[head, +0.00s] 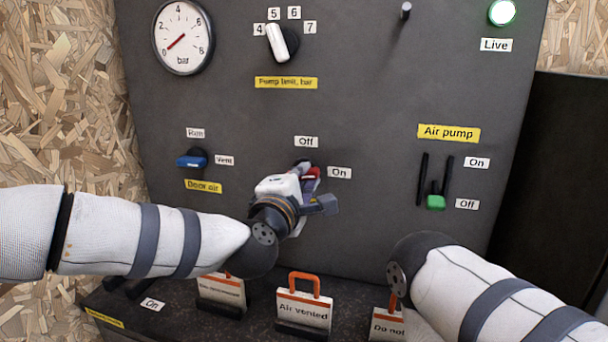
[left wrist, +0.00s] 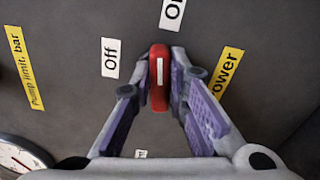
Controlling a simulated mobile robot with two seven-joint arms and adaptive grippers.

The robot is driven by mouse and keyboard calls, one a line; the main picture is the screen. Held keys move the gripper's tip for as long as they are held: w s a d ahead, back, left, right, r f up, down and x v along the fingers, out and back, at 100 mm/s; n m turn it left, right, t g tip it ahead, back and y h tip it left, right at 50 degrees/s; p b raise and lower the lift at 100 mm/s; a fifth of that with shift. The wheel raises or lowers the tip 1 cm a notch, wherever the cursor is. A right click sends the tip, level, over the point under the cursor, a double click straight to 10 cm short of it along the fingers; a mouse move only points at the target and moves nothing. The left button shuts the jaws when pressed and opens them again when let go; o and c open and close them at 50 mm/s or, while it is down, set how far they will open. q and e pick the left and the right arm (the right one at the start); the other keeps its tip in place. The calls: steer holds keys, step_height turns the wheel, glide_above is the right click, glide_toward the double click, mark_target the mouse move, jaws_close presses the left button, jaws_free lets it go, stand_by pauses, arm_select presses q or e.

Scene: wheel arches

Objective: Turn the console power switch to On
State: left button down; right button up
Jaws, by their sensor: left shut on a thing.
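The console power switch is a red handle with a white line (left wrist: 159,72), standing between my left fingers in the left wrist view. In the head view a bit of its red handle (head: 313,172) shows past my gripper. An Off label (left wrist: 110,58) lies left of the handle and an On label (left wrist: 173,12) above it. The handle's white line points between the two, closer to On. My left gripper (head: 303,178) is shut on the red handle, with a finger on each side. My right arm (head: 470,280) is at the lower right; its gripper does not show.
A blue door-air knob (head: 192,159) is left of the switch, a white pump-limit knob (head: 282,42) above it and a green air-pump lever (head: 436,202) right. Tag holders, one reading Air vented (head: 303,312), stand on the ledge below. The Live lamp (head: 502,12) glows green.

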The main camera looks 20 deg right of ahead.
arm_select(q)
steer(key=shift+f+m, duration=0.1)
steer(key=shift+m, duration=1)
steer(key=c, duration=1.6)
jaws_free()
steer(key=shift+o, duration=0.2)
steer(key=shift+a, duration=0.1)
steer(key=v, duration=1.2)
steer(key=shift+f, duration=0.1)
